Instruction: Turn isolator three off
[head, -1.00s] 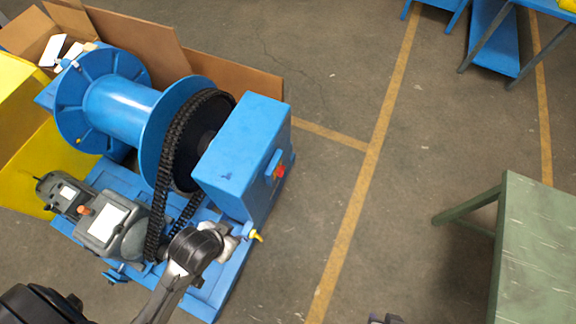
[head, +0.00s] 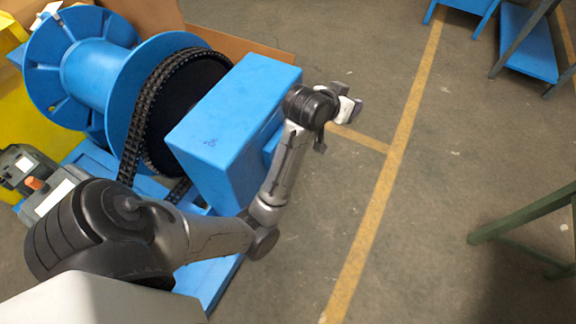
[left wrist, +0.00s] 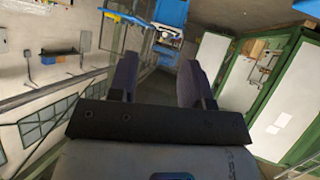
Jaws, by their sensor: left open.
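The blue chain-drive machine (head: 235,120) stands at the left of the head view, with a black chain (head: 145,120) around its wheel and a tall blue box housing. No isolator handle shows clearly now; my left arm crosses the side face of the housing and hides most of it. No number or label is readable. My left gripper (head: 342,122) is open and empty, right of the housing's upper edge and above the floor. In the left wrist view its two dark fingers (left wrist: 158,75) are apart with nothing between them. My right gripper is not in view.
A blue spool (head: 95,70) sits at the machine's left end, with cardboard (head: 240,48) behind it. A green table leg (head: 525,212) stands at the right. Blue furniture (head: 525,40) is at the top right. The concrete floor between, with yellow lines (head: 385,195), is clear.

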